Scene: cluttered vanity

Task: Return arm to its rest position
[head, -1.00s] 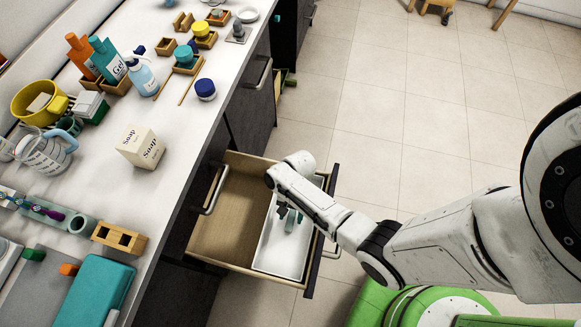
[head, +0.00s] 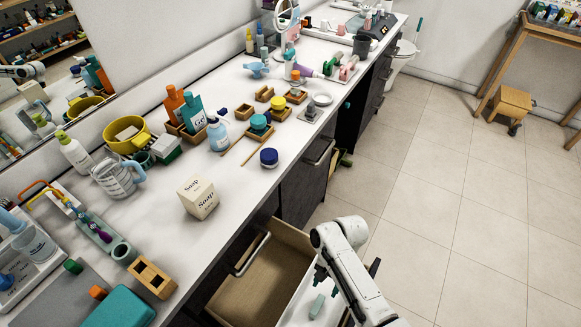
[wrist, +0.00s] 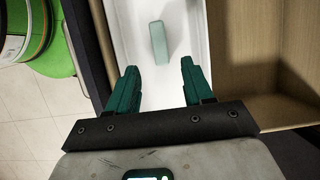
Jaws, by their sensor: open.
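My gripper (head: 321,274) hangs over the open drawer (head: 262,284) with its fingers pointing down. In the wrist view its two dark green fingers (wrist: 158,78) stand apart with nothing between them. A pale green block-like item (wrist: 158,42) lies in a white tray (wrist: 192,18) inside the drawer, just beyond the fingertips. The item also shows in the head view (head: 317,305), below the gripper and apart from it. My arm reaches in from the bottom right, and the drawer's front is partly cut off there.
The white counter (head: 235,185) runs along the drawer's left side. A soap box (head: 198,198), a blue-lidded jar (head: 269,158) and a wooden holder (head: 152,278) stand near its edge. A wooden stool (head: 510,103) is far right. Tiled floor (head: 440,180) lies clear to the right.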

